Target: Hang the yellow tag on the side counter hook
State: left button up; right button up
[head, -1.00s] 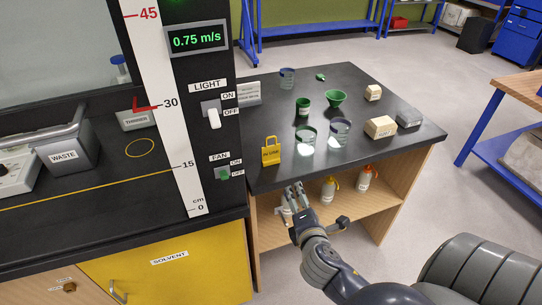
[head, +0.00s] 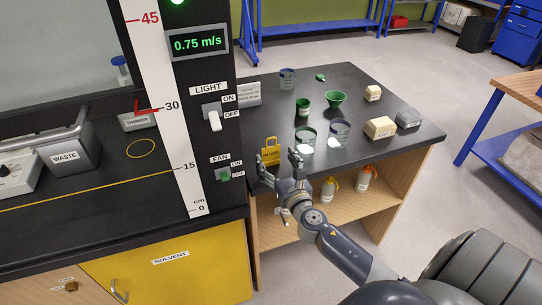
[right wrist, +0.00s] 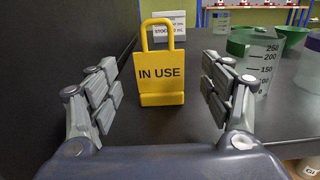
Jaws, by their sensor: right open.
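The yellow tag (head: 270,151), marked "IN USE", stands upright on the side counter (head: 365,97), near its front left edge. In the right wrist view the tag (right wrist: 161,72) shows its loop handle on top and sits between and beyond the two fingers. My right gripper (head: 280,163) is open at the counter's front edge, just in front of the tag; in the right wrist view the fingers (right wrist: 160,98) are spread to either side, apart from it. In the head view the fingers partly hide the tag's lower part. I cannot make out the hook. My left gripper is not in view.
A black panel with switches (head: 222,175) rises close on the left. Bottles (head: 328,188) stand on the shelf below.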

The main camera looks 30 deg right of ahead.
aim_at(271, 153)
jog(key=x, duration=0.4)
jog(key=shift+w+f, duration=0.3)
jog(key=shift+w, duration=0.05)
jog(key=shift+s, duration=0.1)
jog(key=shift+c, duration=1.4)
jog(key=c, duration=0.7)
